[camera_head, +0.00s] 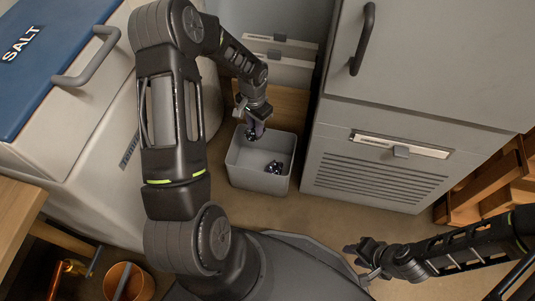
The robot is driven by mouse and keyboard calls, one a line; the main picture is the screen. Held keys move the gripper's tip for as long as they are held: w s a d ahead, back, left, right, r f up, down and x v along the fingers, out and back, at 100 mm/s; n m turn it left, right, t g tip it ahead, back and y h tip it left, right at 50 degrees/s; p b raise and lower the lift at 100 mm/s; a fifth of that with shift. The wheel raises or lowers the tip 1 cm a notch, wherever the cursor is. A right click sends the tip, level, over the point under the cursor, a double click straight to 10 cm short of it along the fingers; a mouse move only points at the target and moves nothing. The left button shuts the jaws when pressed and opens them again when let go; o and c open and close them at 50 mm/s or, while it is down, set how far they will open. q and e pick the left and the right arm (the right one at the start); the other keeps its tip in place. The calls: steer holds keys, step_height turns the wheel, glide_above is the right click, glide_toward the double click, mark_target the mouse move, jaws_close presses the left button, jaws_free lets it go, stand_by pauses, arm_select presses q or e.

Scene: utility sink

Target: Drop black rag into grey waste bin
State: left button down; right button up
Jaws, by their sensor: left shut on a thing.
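The grey waste bin (238,178) stands on the floor in front of the cabinets, its top open. My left gripper (254,122) reaches down over the bin's back left part and is shut on a black rag (252,135), which hangs at about rim height. A second dark, speckled bundle (274,168) lies inside the bin toward the right. My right gripper (362,260) is low at the lower right, open and empty, well apart from the bin.
A grey cabinet with a louvred panel (370,180) stands right of the bin. A white chest with a blue lid marked SALT (50,50) is at the left. An orange-brown bucket (128,283) stands lower left. Wooden crates (485,195) are at the right. Floor in front of the bin is clear.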

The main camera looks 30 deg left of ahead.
arm_select(q)
steer(key=shift+w, duration=0.1)
steer(key=shift+r, duration=0.1)
step_height(320, 180, down, 6)
steer(key=b, duration=0.4)
steer(key=shift+b, duration=0.3)
steer(key=c, duration=1.2)
jaws_free()
